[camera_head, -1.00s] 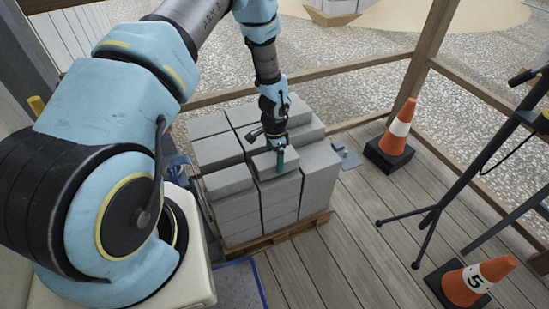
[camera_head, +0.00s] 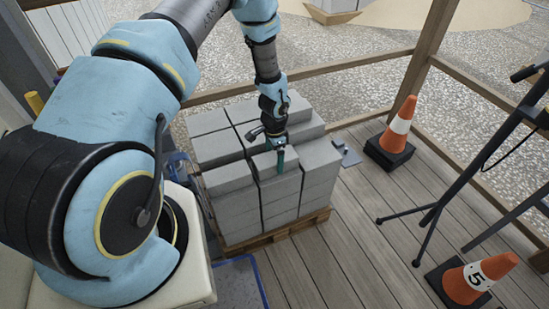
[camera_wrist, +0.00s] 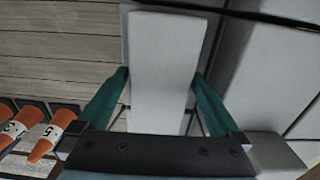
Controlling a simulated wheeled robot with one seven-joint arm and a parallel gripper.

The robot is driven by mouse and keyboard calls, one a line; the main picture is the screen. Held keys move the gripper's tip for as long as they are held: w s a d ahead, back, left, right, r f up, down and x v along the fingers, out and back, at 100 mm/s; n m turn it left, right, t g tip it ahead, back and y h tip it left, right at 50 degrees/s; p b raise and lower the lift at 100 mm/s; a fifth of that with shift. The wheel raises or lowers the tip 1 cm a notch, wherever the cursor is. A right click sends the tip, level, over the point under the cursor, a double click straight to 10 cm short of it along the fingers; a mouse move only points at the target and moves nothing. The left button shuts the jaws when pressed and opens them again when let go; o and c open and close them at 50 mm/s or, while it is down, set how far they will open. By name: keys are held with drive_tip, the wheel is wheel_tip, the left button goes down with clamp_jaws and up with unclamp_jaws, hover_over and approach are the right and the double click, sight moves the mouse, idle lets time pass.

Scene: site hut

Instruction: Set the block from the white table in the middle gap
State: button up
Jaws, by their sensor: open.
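A light grey block (camera_wrist: 165,60) lies between the teal fingers of my gripper (camera_wrist: 160,76) in the wrist view. The fingers stand on either side of it and are open; I cannot tell whether they touch it. In the head view my gripper (camera_head: 281,160) is at the front of a stack of grey blocks (camera_head: 238,205), over the middle of its near edge. The block there (camera_head: 263,163) rests on the stack, with grey blocks to its left and right. It is partly hidden by the gripper. I do not see the white table.
The stack stands on a wooden pallet (camera_head: 275,236). An orange cone (camera_head: 398,124) stands to its right, and a cone marked 5 (camera_head: 478,277) at lower right. Dark tripod legs (camera_head: 432,215) stand on the right. A wooden rail (camera_head: 340,70) runs behind.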

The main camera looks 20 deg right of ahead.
wheel_tip(320, 180, up, 11)
drive_tip(key=shift+f+b, duration=0.15)
drive_tip(key=shift+b, duration=0.2)
idle(0.3)
drive_tip(key=w+a+r+n+p, duration=0.25)
drive_tip(key=a+r+n, duration=0.35)
drive_tip(key=a+r, duration=0.85)
drive_tip(key=s+a+r+n+p, duration=0.2)
drive_tip(key=s+a+r+n, duration=0.2)
drive_tip(key=r, duration=0.4)
drive_tip(key=s+a+r+n+t+p, duration=0.1)
drive_tip(key=s+a+r+n+p, duration=0.1)
drive_tip(key=s+a+r+n, duration=0.3)
drive_tip(key=a+r, duration=0.2)
drive_tip(key=a, duration=0.2)
drive_tip(key=shift+s+a+r+n+t, duration=0.15)
drive_tip(key=shift+r+n+t, duration=0.15)
drive_tip(key=shift+r+n, duration=0.1)
